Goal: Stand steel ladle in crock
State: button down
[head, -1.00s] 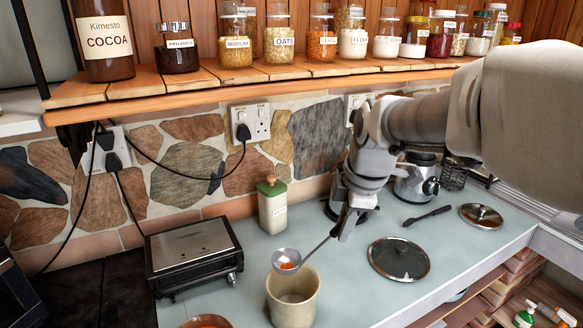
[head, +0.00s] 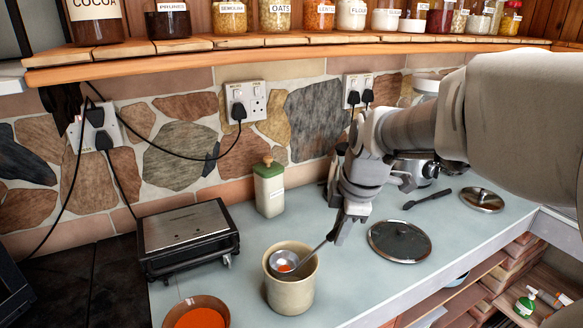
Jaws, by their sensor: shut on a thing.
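My gripper (head: 336,232) is shut on the handle's upper end, above and right of the crock. The crock stands upright on the pale counter, and the ladle hides part of its inside.
A bowl of orange contents (head: 197,314) stands left of the crock, with a black grill (head: 187,240) behind it. A green-topped canister (head: 269,188) is behind the crock. A glass lid (head: 399,241) lies to the right. A shelf of jars (head: 300,47) runs above.

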notch_tip(320, 180, down, 7)
jog(key=b, duration=0.5)
jog(key=shift+r, duration=0.2)
jog(key=shift+s+f, duration=0.1)
jog(key=shift+s, duration=0.05)
jog(key=c, duration=0.7)
grip_release()
jog(key=p+v, duration=0.2)
jog(key=v, duration=1.5)
jog(key=shift+a+r, duration=0.1)
jog(key=shift+r, duration=0.2)
